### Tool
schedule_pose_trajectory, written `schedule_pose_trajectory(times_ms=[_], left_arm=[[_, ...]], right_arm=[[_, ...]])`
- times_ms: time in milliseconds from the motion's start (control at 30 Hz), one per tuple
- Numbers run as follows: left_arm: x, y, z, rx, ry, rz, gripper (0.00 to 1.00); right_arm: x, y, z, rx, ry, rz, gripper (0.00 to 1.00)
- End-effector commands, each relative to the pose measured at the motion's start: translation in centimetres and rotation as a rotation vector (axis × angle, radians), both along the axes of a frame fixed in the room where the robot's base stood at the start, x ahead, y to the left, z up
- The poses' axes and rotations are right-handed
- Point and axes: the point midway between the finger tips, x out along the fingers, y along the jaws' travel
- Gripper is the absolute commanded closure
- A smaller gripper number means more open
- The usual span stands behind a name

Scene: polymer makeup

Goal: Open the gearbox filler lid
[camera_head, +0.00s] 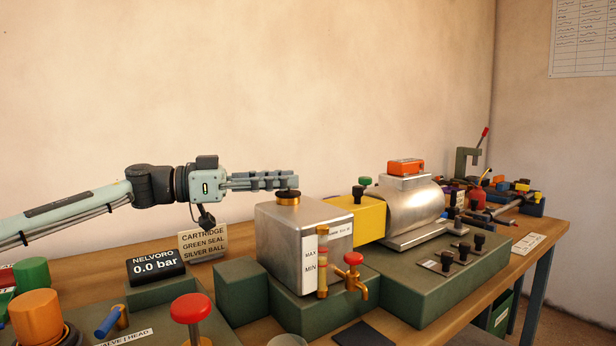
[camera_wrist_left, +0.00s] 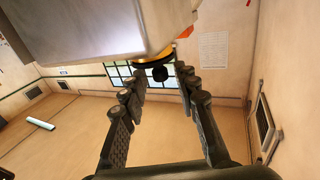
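The gearbox (camera_head: 275,228) is a silver metal box on a green base, with a MAX/MIN sight gauge on its front. Its filler lid (camera_head: 288,199) is a round brass cap seated on top, with a dark knob partly hidden by my fingers. My left gripper (camera_head: 292,180) reaches in level from the left, with its fingertips at the knob. In the left wrist view, the fingers (camera_wrist_left: 158,85) are spread apart. The black knob (camera_wrist_left: 160,74) shows between the fingertips, with gaps at both sides. My right gripper is not seen.
A red-handled brass tap (camera_head: 353,272) is at the gearbox's front. A yellow guard (camera_head: 362,215) and silver motor (camera_head: 412,210) stand to its right. A cartridge sign (camera_head: 203,243) and pressure display (camera_head: 156,267) stand below my left arm.

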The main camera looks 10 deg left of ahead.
Motion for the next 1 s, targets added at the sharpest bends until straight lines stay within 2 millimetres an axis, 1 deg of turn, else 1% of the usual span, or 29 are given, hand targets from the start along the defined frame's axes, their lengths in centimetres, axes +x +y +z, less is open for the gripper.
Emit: schedule_pose_trajectory(times_ms=[33, 100, 200, 300, 433, 667, 900, 1000], left_arm=[[0.3, -0.9, 0.1, 0.0, 0.0, -0.003, 0.7], [0.8, -2.0, 0.1, 0.0, 0.0, -0.003, 0.7], [1.3, -3.3, 0.0, 0.0, 0.0, -0.003, 0.7], [1.7, -4.1, 0.0, 0.0, 0.0, -0.001, 0.7], [1.9, -4.6, 0.0, 0.0, -0.001, 0.0, 0.7], [1.9, -4.6, 0.0, 0.0, -0.001, 0.0, 0.7], [1.9, -4.6, 0.0, 0.0, 0.0, 0.0, 1.0], [1.9, -4.6, 0.0, 0.0, 0.0, 0.0, 1.0]], right_arm=[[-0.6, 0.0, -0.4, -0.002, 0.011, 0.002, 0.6], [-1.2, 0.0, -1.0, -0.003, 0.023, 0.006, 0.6], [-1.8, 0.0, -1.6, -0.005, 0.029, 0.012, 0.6], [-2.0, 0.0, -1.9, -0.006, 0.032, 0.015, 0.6], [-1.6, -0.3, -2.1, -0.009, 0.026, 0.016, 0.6], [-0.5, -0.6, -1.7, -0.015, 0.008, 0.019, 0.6], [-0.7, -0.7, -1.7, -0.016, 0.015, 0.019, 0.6], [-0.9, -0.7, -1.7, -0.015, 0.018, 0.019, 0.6]])
